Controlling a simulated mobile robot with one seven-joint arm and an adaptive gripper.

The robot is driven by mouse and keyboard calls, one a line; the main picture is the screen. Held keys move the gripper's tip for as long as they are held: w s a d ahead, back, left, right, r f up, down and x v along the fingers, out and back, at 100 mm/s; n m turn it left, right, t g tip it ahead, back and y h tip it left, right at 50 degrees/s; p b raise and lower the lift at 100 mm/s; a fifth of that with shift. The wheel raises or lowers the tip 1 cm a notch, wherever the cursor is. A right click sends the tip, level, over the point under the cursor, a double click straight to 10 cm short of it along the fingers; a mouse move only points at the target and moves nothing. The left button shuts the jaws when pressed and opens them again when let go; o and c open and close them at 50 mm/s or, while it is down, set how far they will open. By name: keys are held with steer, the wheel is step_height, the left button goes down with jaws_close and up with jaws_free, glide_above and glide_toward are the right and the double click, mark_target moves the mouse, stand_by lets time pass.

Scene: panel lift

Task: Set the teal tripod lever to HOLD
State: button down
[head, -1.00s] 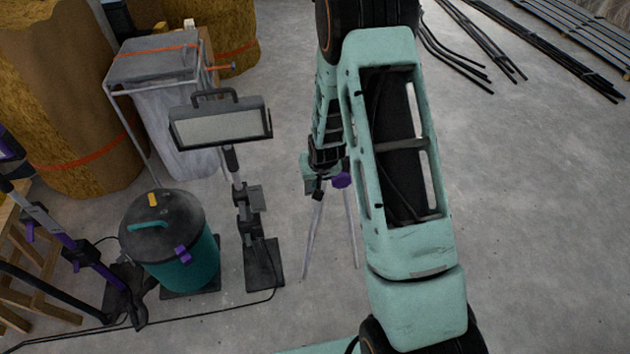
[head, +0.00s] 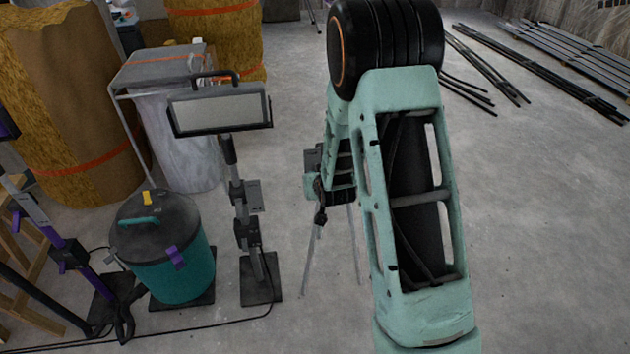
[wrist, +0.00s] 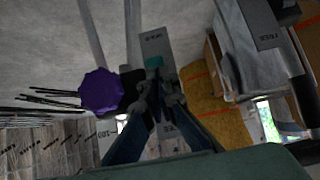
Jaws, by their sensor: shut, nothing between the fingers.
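The tripod stands behind my arm in the head view, with its pale legs (head: 309,262) showing and most of its head hidden. In the wrist view its grey label plate (wrist: 153,42) is close ahead, with lettering too small to read surely. A teal piece, apparently the lever (wrist: 155,62), lies across the plate just beyond my fingertips. A purple knob (wrist: 101,90) is left of it. My gripper (wrist: 160,98) is shut and empty, its fingertips close to the teal piece; I cannot tell whether they touch. The gripper shows in the head view only as dark parts beside the tripod.
A work lamp (head: 220,108) on a stand and a teal drum (head: 178,262) with a black lid stand left of the tripod. A wrapped crate (head: 175,130) and insulation rolls (head: 60,110) are behind. Bars (head: 560,75) lie back right. Floor on the right is clear.

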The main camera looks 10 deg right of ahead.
steer(key=shift+r+p, duration=0.1)
steer(key=shift+p, duration=0.3)
steer(key=shift+r, duration=0.1)
steer(key=shift+r+p, duration=0.35)
steer(key=shift+r, duration=0.3)
steer(key=shift+r, duration=0.15)
